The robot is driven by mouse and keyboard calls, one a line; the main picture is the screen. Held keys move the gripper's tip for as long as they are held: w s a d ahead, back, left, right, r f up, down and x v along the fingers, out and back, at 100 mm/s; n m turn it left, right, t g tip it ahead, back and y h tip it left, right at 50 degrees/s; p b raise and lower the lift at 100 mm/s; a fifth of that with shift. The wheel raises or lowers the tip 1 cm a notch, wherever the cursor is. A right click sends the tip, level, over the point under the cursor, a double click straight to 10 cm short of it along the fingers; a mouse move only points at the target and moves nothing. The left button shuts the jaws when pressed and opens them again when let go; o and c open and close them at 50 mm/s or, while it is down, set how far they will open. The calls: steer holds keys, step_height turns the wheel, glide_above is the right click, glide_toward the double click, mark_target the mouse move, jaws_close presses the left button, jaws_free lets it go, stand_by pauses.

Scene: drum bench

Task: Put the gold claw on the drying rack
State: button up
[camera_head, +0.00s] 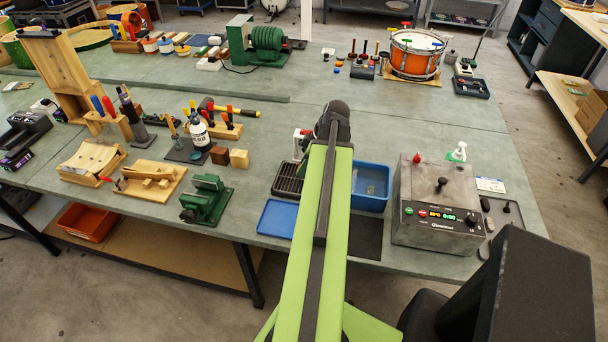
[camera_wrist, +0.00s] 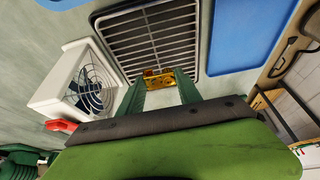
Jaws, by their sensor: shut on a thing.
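The gold claw (camera_wrist: 158,78) is a small yellow-gold piece with dark holes, between the tips of my green fingers in the wrist view. My gripper (camera_wrist: 160,88) is shut on it. The drying rack (camera_wrist: 150,38) is a dark slatted grid. In the wrist view the claw overlaps the rack's near edge; I cannot tell whether it touches the rack or hangs above it. In the head view the rack (camera_head: 287,180) lies left of my arm, partly covered by it. My gripper and the claw are hidden there behind my arm.
A white fan (camera_wrist: 78,82) stands close beside the rack. A flat blue tray (camera_wrist: 247,32) lies on the rack's other side. A blue bin (camera_head: 372,186) and a grey heated bath (camera_head: 436,205) stand right of my arm. A green vise (camera_head: 207,199) stands left.

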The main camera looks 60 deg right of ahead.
step_height(320, 180, down, 4)
steer(key=shift+r+b, duration=0.2)
steer(key=shift+b, duration=1.05)
steer(key=shift+r, duration=0.2)
steer(key=shift+f, duration=0.15)
steer(key=o, duration=1.3)
steer(key=shift+o, duration=0.2)
steer(key=shift+s+r+p, duration=0.1)
steer(key=shift+r+p, duration=0.45)
steer(key=shift+p, duration=0.05)
steer(key=p+v, duration=1)
steer(key=v, duration=0.1)
steer(key=shift+r, duration=0.2)
